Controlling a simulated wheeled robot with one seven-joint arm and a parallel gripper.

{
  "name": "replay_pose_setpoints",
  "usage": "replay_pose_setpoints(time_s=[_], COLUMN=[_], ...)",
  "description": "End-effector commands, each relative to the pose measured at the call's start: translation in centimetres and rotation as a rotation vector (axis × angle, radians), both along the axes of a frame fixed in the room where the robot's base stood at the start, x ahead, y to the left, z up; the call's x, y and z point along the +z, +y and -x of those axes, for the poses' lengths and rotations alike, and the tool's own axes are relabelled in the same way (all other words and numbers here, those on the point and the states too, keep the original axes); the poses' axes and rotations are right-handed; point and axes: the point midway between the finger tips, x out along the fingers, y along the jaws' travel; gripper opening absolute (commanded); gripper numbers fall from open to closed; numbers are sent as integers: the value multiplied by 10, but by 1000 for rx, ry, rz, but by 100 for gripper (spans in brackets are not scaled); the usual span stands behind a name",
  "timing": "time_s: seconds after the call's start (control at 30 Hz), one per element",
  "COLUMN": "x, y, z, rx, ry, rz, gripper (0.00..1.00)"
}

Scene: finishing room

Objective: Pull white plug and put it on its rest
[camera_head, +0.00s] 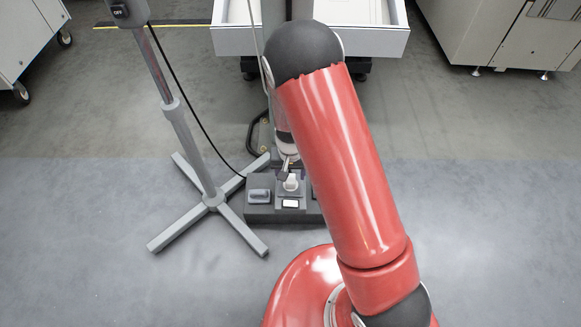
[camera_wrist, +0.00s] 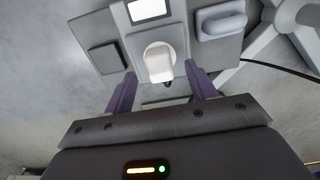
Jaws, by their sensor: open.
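The white plug (camera_wrist: 159,66) sits in a round white socket in the middle panel of a grey floor box. It also shows in the head view (camera_head: 291,183). My gripper (camera_wrist: 161,72) is open, with one purple finger on each side of the plug's near end. I cannot tell whether either finger touches it. In the head view my gripper (camera_head: 285,167) is just above and behind the plug, partly hidden by my arm. A dark square pad (camera_wrist: 106,58) lies beside the socket; I cannot tell whether it is the rest.
The grey floor box (camera_head: 262,214) carries a raised grey oblong block (camera_head: 259,195) and a lit white panel (camera_head: 290,203). A grey stand (camera_head: 213,198) with a cross foot is close on the left, with a black cable (camera_head: 198,122). Open floor lies at the right.

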Motion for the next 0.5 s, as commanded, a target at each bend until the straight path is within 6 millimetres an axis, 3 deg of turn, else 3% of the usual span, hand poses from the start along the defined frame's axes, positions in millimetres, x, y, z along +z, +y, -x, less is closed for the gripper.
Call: replay_pose_setpoints(time_s=[0.03,0.2,0.5], x=[-11,-28,-33], y=[0,-1,0], z=[1,0,0], rx=[-2,-1,-1], ry=[3,0,0], rz=[1,0,-1], gripper=[56,56,56])
